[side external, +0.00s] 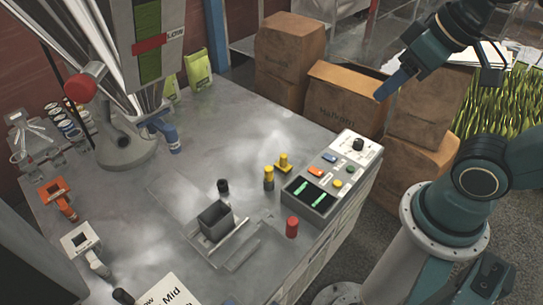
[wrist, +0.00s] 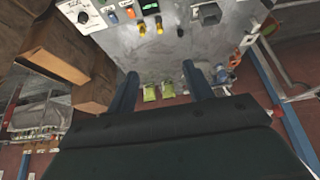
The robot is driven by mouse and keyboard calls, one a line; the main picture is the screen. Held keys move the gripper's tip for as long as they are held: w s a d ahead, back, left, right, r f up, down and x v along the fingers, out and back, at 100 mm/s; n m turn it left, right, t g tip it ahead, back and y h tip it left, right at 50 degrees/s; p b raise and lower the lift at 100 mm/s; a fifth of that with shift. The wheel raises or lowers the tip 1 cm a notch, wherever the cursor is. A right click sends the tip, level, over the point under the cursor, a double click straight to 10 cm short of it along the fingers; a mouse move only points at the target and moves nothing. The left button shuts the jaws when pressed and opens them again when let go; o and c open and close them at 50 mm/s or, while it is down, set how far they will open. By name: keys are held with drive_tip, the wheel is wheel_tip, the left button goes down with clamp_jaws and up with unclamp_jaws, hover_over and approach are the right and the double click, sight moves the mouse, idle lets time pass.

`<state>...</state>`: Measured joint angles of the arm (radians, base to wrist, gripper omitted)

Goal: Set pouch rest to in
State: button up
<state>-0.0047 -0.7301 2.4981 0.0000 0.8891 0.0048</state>
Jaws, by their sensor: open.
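A dark grey open box (side external: 215,220) sits on a light metal plate (side external: 228,246) set in the bench top; it looks like the pouch rest, but I cannot be sure. The box also shows at the top of the wrist view (wrist: 209,14). Two yellow knobs (side external: 268,180) (side external: 283,162) stand near the control panel. My gripper (side external: 382,96) is high at the upper right, far from these parts. In the wrist view its two blue fingers (wrist: 160,70) are apart and empty.
The control panel (side external: 325,190) has a black dial, coloured buttons and green displays. Cardboard boxes (side external: 345,100) stand beyond the bench. The filler column (side external: 120,145), orange (side external: 52,190) and white (side external: 82,240) fixtures, and green pouches (side external: 198,75) occupy the left and back.

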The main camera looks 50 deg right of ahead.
drive_tip(key=w+a+f+g, duration=0.2)
drive_tip(key=w+f, duration=0.3)
drive_tip(key=w, duration=0.2)
drive_tip(key=g, duration=0.4)
hover_over(292, 228)
drive_tip(key=d, duration=0.1)
wheel_tip(292, 228, down, 28)
drive_tip(key=shift+w+d+r, duration=0.15)
drive_tip(key=shift+w+r, duration=0.1)
drive_tip(key=shift+w, duration=0.2)
drive_tip(key=shift+f, duration=0.15)
drive_tip(key=shift+f, duration=6.7)
